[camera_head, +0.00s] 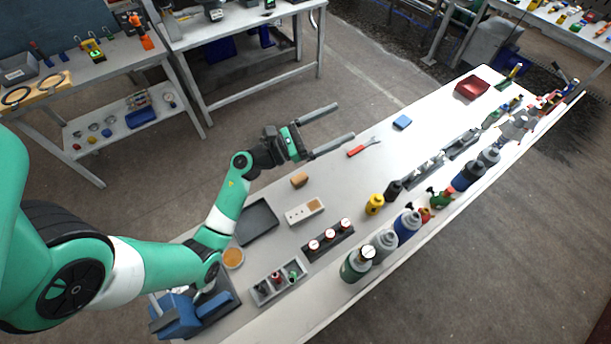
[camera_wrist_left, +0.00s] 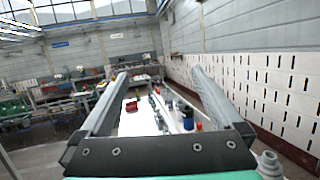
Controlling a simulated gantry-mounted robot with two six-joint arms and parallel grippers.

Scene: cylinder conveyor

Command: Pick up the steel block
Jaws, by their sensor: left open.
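My left gripper (camera_head: 343,123) is open, with nothing between its fingers. It is raised at the table's far left edge, left of the red-handled tool (camera_head: 358,150). In the left wrist view its two fingers (camera_wrist_left: 160,76) are spread wide, pointing along the table. I cannot tell for sure which thing is the steel block. Grey metal-looking pieces (camera_head: 430,168) lie along the middle of the table, and a pale block with small holes and a brown patch (camera_head: 304,211) lies nearer. My right gripper is not in view.
The long white table (camera_head: 330,178) has a row of bottles (camera_head: 383,243) on its right side. A dark tray (camera_head: 256,221), a blue block (camera_head: 402,122) and a red bin (camera_head: 471,88) are also on it. A blue vise (camera_head: 178,314) stands at the near end.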

